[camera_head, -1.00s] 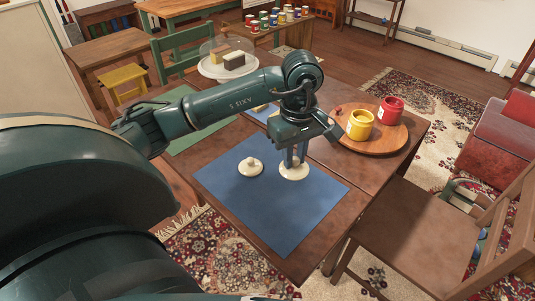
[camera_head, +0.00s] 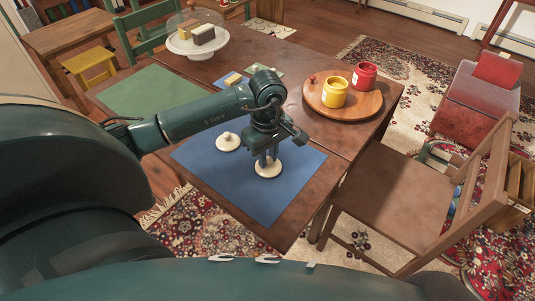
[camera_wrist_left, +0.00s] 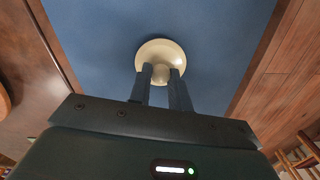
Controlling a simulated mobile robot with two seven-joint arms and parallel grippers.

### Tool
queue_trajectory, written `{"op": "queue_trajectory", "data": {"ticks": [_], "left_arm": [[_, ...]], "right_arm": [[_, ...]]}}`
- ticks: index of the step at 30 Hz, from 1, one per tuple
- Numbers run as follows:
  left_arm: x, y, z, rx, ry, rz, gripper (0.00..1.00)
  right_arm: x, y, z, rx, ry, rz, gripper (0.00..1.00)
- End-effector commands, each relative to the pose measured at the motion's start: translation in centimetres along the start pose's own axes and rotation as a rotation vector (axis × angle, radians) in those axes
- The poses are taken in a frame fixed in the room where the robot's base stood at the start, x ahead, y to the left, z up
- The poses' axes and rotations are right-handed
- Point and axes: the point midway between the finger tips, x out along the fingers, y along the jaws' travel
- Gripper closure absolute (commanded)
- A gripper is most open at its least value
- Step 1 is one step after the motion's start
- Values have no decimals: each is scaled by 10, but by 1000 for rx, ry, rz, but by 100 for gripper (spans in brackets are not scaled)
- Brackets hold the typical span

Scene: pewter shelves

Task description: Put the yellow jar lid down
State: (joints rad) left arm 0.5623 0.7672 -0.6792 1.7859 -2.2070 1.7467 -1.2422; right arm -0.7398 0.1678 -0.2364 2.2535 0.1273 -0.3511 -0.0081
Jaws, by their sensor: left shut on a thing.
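My left gripper (camera_head: 268,158) is shut on the knob of a round cream lid (camera_head: 268,170), over the blue mat (camera_head: 270,203) on the table. In the left wrist view the lid (camera_wrist_left: 160,48) shows flat against the blue mat, its knob between the fingers (camera_wrist_left: 161,78); whether it touches the mat I cannot tell. A second cream lid (camera_head: 228,142) lies on the mat to the left, apart from the held one. The open yellow jar (camera_head: 334,95) stands on a round wooden board. My right gripper is not in view.
A red jar (camera_head: 364,76) stands beside the yellow one on the wooden board (camera_head: 340,112). A domed cake stand (camera_head: 183,48) is at the back. A green mat (camera_head: 150,95) lies at the left. A wooden chair (camera_head: 395,190) is at the right. The mat's front is clear.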

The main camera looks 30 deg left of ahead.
Motion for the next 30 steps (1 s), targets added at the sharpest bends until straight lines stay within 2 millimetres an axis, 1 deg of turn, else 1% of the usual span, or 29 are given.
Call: {"op": "queue_trajectory", "data": {"ticks": [5, 6, 13, 20, 23, 26, 30], "left_arm": [[4, 0, 0, 0, 1, 1, 100], [2, 0, 0, 0, 1, 1, 78], [2, 0, 0, 0, 0, 0, 59], [2, 0, 0, 0, 0, 0, 59], [-4, 0, 0, 0, 0, 0, 59], [-16, 1, -1, 1, 2, 4, 59], [-47, 1, -1, 1, 3, 6, 59]], "right_arm": [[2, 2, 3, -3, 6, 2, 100], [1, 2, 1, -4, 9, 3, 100], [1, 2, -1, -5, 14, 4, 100], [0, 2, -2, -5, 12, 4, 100], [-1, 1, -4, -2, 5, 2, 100], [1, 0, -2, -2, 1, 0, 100], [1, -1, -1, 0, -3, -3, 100]]}}
